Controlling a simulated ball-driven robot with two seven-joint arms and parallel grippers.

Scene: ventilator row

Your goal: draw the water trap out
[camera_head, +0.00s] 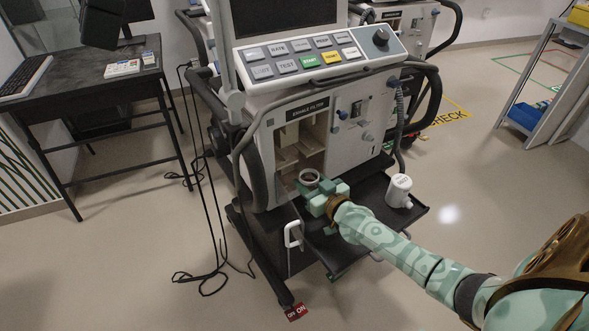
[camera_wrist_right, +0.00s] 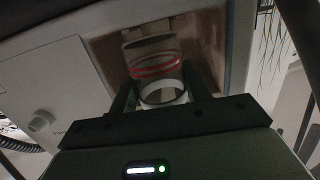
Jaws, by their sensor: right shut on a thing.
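The water trap is a clear cup with red bands and a pale rim, between the two dark fingers in the right wrist view (camera_wrist_right: 158,70). In the head view its round rim (camera_head: 309,174) shows at the front of the open compartment (camera_head: 316,134) labelled for a filter. My right gripper (camera_head: 318,190) is shut on the water trap, low in front of the ventilator; its fingers flank the cup in the right wrist view (camera_wrist_right: 165,92). The cup's far end lies toward the recess; whether it still touches a seat inside cannot be told. My left gripper is not in view.
A dark shelf (camera_head: 412,211) juts out below the compartment, with a white lidded cup (camera_head: 399,190) at its right. The ventilator's button panel (camera_head: 315,55) overhangs above. Hoses and a grey handle flank the front.

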